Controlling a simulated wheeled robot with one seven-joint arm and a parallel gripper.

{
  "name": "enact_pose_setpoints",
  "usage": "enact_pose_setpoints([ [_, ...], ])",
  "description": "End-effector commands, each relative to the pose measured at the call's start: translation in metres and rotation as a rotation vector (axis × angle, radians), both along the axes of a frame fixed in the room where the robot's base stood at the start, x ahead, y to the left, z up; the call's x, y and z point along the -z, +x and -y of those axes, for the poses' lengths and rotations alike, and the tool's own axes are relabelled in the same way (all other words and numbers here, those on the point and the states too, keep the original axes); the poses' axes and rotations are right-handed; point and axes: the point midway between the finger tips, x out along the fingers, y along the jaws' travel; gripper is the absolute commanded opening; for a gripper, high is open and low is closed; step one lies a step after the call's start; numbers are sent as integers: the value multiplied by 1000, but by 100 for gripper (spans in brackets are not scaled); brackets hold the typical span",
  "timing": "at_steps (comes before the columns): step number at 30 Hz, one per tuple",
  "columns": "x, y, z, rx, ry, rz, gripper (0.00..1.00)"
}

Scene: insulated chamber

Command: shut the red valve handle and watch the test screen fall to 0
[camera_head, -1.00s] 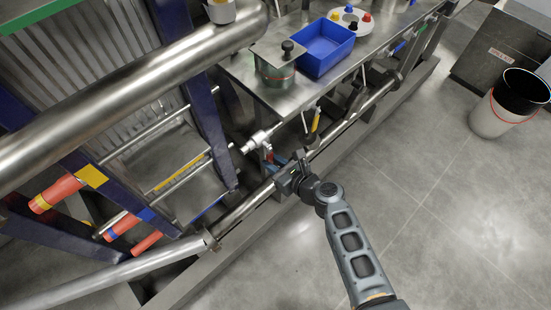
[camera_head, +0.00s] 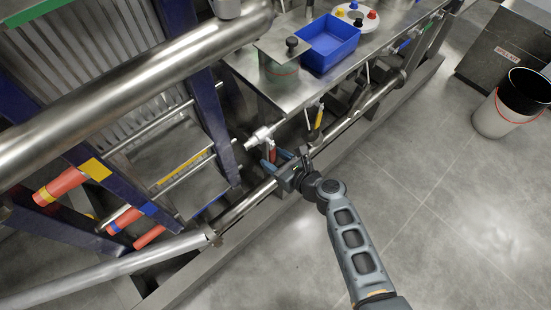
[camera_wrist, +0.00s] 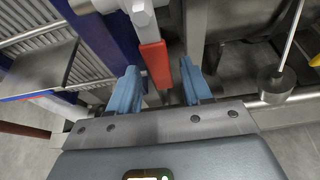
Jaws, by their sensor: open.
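The red valve handle (camera_wrist: 155,62) hangs from a pale metal valve fitting (camera_wrist: 141,14) in the wrist view. In the head view the valve fitting (camera_head: 260,136) sticks out under the bench, and only a small bit of red shows near my fingers. My gripper (camera_wrist: 160,88) is open, with blue fingertips apart on the left and right. The handle shows between the fingertips in the picture, ahead of them, and no grip on it is seen. It also shows in the head view (camera_head: 277,159), beside the low pipe. No test screen can be made out.
A metal bench (camera_head: 290,93) with a blue bin (camera_head: 328,43) stands above the valve. A low steel pipe (camera_head: 345,122) runs past my gripper. A blue frame post (camera_head: 200,95) is to the left. The floor at right is clear up to a bucket (camera_head: 497,118).

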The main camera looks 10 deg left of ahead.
Motion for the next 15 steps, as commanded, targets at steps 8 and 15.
enact_pose_setpoints([
  [8,-10,-12,16,3,0,0,49],
  [15,-24,-34,44,2,-1,0,49],
])
